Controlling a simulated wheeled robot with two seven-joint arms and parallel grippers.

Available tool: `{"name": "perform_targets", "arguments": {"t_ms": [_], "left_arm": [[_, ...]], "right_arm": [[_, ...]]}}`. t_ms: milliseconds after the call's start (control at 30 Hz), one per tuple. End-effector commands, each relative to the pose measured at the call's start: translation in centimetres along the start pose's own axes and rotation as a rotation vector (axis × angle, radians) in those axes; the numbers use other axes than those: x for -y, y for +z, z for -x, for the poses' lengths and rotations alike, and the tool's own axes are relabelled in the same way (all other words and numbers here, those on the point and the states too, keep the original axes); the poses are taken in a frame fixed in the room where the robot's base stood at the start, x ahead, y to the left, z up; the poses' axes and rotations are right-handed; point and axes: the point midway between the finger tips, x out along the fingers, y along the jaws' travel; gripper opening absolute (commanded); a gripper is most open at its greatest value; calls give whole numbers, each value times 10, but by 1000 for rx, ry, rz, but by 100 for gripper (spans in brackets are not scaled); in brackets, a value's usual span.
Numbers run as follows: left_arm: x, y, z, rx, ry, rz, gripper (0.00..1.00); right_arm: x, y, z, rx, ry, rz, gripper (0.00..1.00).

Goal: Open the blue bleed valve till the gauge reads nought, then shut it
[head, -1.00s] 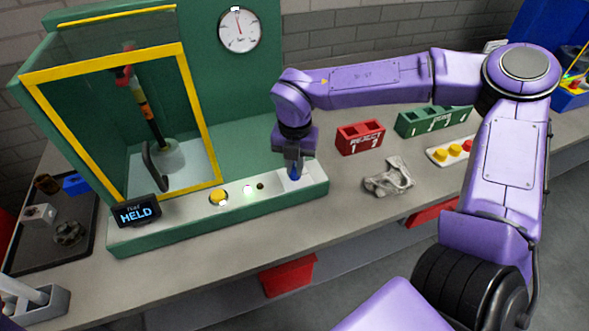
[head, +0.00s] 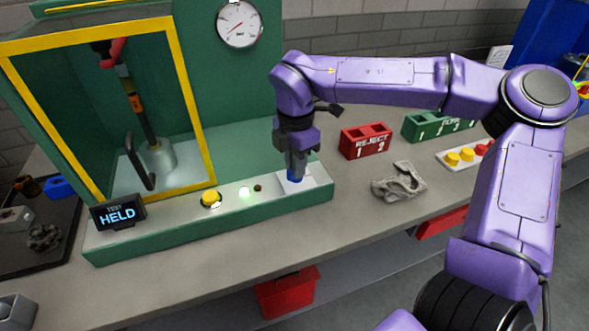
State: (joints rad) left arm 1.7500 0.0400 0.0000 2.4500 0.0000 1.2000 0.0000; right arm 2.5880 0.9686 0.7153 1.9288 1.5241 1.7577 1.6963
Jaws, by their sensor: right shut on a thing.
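The blue bleed valve (head: 296,179) sits on a pale plate at the right end of the green rig's front ledge. Only a little blue shows below my right gripper (head: 297,168), which points down and is shut on the valve. The round white gauge (head: 239,24) is on the green back panel. Its needle seems to point to the lower left; its figures are too small to read. My left gripper is out of view.
A yellow-framed guard (head: 183,100) encloses the rig.

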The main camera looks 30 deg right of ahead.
Motion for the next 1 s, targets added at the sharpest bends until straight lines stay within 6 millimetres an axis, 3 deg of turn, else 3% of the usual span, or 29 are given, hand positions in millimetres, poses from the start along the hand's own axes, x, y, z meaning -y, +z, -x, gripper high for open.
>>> {"name": "perform_targets", "arguments": {"t_ms": [633, 667, 700, 1000], "left_arm": [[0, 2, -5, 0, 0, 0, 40], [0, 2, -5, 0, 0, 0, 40], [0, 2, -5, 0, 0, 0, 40], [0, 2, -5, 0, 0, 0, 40]], "right_arm": [[-1, 1, 1, 3, 3, -49, 0], [-1, 1, 0, 3, 3, -49, 25], [-1, 1, 0, 3, 2, -49, 38], [-1, 0, 1, 2, 1, -45, 40]]}}
